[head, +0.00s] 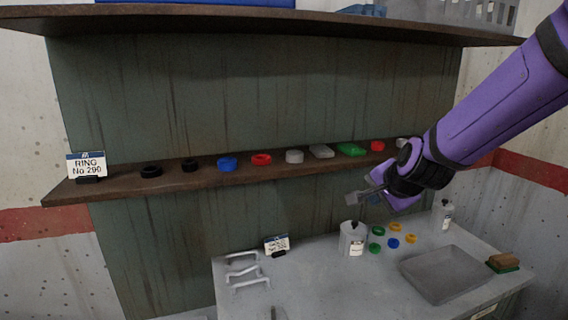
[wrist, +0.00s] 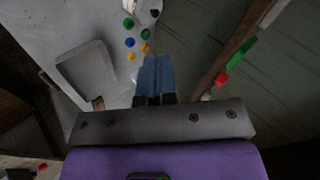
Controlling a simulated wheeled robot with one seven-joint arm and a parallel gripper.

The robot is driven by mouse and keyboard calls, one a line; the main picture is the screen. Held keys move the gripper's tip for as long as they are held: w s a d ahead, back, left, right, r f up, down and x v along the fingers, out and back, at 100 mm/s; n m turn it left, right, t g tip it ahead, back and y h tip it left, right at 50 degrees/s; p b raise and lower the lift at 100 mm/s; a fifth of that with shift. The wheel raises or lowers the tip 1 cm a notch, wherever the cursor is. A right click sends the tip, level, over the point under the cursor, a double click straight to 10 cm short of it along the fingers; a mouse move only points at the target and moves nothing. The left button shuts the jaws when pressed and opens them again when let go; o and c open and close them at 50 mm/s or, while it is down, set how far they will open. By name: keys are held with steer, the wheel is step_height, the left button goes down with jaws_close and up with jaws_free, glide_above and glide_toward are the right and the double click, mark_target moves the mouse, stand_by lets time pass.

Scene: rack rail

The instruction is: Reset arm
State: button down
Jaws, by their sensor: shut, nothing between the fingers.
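My gripper (head: 362,194) is at the end of my purple arm, at the right of the head view. It is in the air above the grey worktop and in front of the lower shelf. In the wrist view the two fingers (wrist: 155,75) lie together with nothing between them. The gripper appears apart from the shelf and the worktop.
The brown shelf (head: 120,189) holds several rings and blocks, with a "RING No 290" sign (head: 87,165) at its left end. On the worktop are a canister (head: 352,238), several coloured rings, a grey tray (head: 442,272), white handles (head: 247,270) and a sponge (head: 503,263).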

steer(key=s+d+r+n+g, duration=0.1)
steer(key=s+d+r+n, duration=0.2)
steer(key=s, duration=0.6)
steer(key=s+d+r+n+g+h, duration=0.1)
steer(key=s+d+r+n, duration=0.2)
steer(key=s, duration=0.6)
steer(key=s+d+r+n+g, duration=0.1)
steer(key=s+d+r+n, duration=0.2)
steer(key=s, duration=0.6)
steer(key=shift+d+r+n+h, duration=0.3)
steer(key=shift+n+h, duration=0.1)
steer(key=shift+n, duration=0.7)
